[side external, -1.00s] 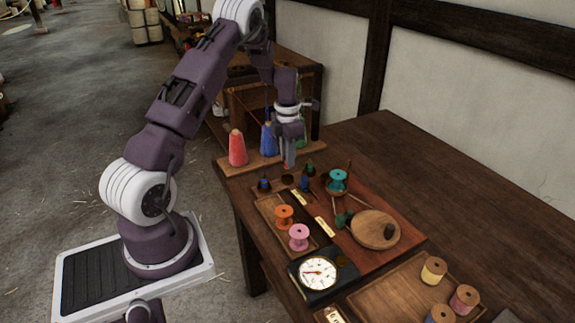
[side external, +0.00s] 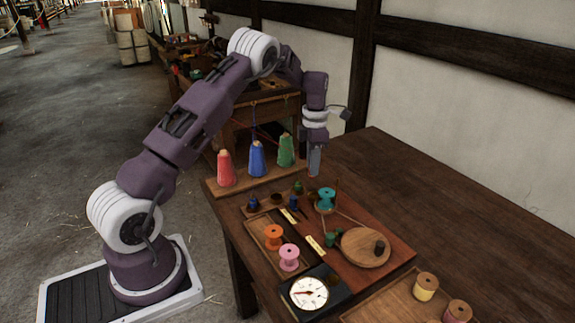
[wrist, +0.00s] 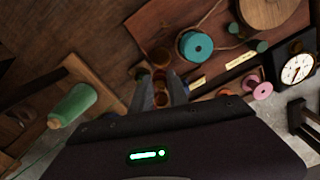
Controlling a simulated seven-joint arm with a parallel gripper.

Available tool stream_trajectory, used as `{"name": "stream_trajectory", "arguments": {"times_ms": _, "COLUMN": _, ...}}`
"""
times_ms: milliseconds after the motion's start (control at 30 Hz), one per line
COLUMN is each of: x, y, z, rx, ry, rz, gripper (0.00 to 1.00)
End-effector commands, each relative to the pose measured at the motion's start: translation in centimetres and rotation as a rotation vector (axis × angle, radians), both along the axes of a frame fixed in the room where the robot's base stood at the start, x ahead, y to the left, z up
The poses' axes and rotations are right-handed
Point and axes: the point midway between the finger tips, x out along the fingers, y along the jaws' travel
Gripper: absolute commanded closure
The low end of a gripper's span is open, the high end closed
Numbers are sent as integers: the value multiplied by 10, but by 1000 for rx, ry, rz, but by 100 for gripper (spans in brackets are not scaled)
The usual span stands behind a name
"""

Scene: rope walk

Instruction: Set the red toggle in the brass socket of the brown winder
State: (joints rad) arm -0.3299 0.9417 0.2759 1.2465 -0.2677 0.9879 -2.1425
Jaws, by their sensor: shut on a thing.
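In the side external view my gripper (side external: 314,164) points down above the table, just right of the green cone. In the wrist view its fingers (wrist: 161,88) are shut on a small orange-brown thing (wrist: 160,98), mostly hidden between them; I cannot tell for sure that it is the red toggle.
Red, blue and green cones (side external: 286,150) stand on a rack at the back left. Small blue and green toggles (side external: 293,203) are near the winder. Orange and pink spools (side external: 289,258), a dial (side external: 309,293) and a spool tray (side external: 400,308) lie nearer. The right table is clear.

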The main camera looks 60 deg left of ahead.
Motion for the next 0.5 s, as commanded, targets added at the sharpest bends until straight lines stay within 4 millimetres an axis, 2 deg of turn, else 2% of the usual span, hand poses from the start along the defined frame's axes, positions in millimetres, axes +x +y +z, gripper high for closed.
{"name": "stream_trajectory", "arguments": {"times_ms": 133, "x": 9, "y": -9, "z": -6, "rx": 0, "ry": 2, "rz": -43, "gripper": 100}}
{"name": "stream_trajectory", "arguments": {"times_ms": 500, "x": 8, "y": -8, "z": -49, "rx": -1, "ry": 3, "rz": -39, "gripper": 100}}
